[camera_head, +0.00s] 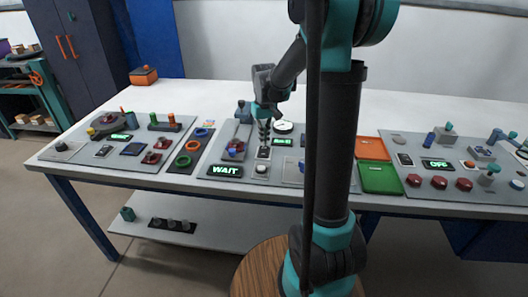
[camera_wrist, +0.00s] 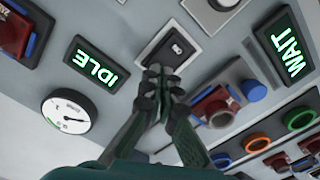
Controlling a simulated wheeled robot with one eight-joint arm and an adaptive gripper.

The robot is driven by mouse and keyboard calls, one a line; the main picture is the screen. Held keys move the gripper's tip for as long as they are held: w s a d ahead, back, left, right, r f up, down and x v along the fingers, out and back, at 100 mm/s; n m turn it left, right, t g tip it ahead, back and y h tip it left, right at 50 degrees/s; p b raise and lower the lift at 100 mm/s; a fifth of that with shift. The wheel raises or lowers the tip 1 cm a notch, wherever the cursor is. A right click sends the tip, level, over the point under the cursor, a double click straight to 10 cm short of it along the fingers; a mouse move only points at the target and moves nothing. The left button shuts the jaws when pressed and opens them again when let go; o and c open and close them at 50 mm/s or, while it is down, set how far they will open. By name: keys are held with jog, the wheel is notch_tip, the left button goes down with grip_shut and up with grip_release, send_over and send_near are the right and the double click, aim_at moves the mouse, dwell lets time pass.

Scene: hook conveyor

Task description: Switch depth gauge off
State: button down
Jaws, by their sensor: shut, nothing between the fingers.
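A dark rocker switch (camera_wrist: 174,46) in a pale square frame sits just beyond my fingertips in the wrist view. In the head view the switch (camera_head: 263,153) is just below my gripper (camera_head: 264,143). My gripper (camera_wrist: 160,73) is shut and empty, pointing down at the switch's near edge; I cannot tell whether it touches. A round white dial gauge (camera_wrist: 68,116) with a dark needle lies left of the fingers, and it shows in the head view (camera_head: 283,127). A green-lit display (camera_wrist: 97,66) reading IDLE is between gauge and switch. No label names the depth gauge.
A WAIT display (camera_head: 225,171) stands left of the switch. A red device with a blue knob (camera_wrist: 215,107) is close right of my fingers in the wrist view. Green and orange trays (camera_head: 380,179) and an OFF display (camera_head: 438,164) are farther right.

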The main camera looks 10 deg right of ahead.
aim_at(264, 148)
jog(key=shift+f, duration=1)
dwell(0.5)
jog(key=shift+r, duration=3.5)
